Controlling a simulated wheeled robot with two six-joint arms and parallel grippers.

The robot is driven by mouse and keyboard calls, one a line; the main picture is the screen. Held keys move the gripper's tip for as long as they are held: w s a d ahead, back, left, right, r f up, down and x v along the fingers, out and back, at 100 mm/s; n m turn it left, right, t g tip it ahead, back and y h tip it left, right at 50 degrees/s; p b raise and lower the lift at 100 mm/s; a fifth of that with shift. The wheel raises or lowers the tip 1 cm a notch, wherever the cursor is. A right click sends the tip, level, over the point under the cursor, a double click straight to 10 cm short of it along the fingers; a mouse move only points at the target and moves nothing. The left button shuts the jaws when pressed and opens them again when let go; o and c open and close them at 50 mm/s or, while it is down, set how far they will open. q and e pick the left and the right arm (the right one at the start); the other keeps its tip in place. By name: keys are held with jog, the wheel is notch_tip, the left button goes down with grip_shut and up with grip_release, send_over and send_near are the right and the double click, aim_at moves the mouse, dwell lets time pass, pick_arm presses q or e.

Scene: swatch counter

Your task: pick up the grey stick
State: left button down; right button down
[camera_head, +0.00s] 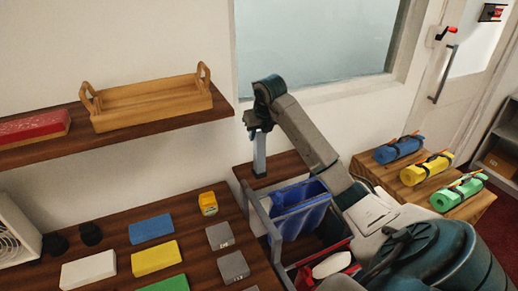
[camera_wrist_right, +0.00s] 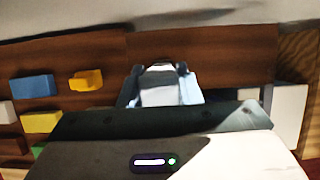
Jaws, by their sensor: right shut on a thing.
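The grey stick (camera_head: 260,158) is a light grey upright bar in the head view. My right gripper (camera_head: 258,128) is shut on its upper part. The stick hangs down from the jaws, and its lower end overlaps the brown wooden surface (camera_head: 285,166) behind the blue bin. I cannot tell whether it touches that surface. In the right wrist view my right gripper (camera_wrist_right: 158,86) shows with a pale grey thing between its fingers, foreshortened. My left gripper is not in view.
A blue bin (camera_head: 298,207) in a grey-railed cart stands below my right arm. Coloured blocks, including a blue one (camera_head: 151,229) and a yellow one (camera_head: 156,257), lie on the left counter. A shelf with a wooden tray (camera_head: 150,105) is above. Rolled mats (camera_head: 400,149) lie at right.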

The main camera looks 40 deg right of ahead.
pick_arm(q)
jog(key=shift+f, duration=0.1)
pick_arm(e)
jog(key=shift+r, duration=0.1)
